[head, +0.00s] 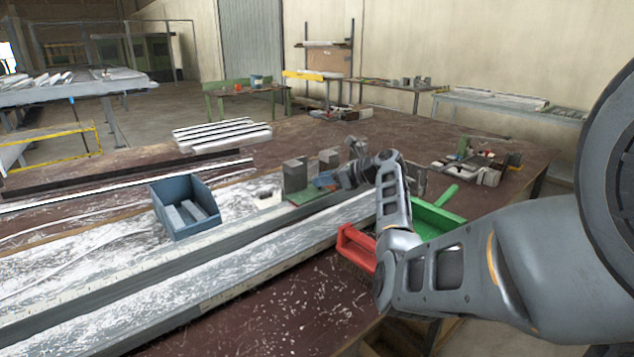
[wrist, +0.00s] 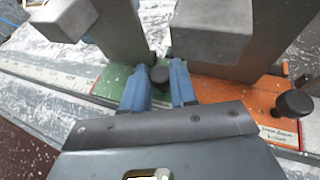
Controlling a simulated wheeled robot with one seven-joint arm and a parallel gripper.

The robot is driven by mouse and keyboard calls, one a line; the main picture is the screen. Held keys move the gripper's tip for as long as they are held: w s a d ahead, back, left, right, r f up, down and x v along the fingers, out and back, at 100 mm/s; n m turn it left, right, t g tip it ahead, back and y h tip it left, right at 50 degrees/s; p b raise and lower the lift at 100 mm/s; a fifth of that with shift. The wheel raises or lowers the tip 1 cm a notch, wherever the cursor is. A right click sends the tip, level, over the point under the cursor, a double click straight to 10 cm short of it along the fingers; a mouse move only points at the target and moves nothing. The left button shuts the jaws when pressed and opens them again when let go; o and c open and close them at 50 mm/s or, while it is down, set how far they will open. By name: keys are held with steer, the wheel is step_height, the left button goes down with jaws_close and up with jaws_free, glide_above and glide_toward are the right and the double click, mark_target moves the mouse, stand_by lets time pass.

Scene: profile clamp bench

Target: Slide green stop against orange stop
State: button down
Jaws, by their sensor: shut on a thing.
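The green stop has a green base plate (wrist: 112,82) and an upright grey metal block (wrist: 120,30), on the left in the wrist view. The orange stop, with an orange base (wrist: 235,95), a grey block (wrist: 212,30) and a dark knob (wrist: 294,103), is on the right. My gripper (wrist: 160,72) has its blue fingers shut on a dark knob (wrist: 160,80) by the green plate. The fingers hide part of where the plates come together, so I cannot tell if they touch. In the head view, the green stop's block (head: 295,176) stands left of the other block (head: 328,160).
Both stops sit on a long pale metal rail (head: 150,265). A blue bin (head: 183,210) stands left of the stops. Metal shavings cover the bench.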

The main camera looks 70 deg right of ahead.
steer(key=shift+s+d, duration=0.1)
steer(key=c, duration=0.9)
jaws_free()
steer(key=shift+c, duration=0.2)
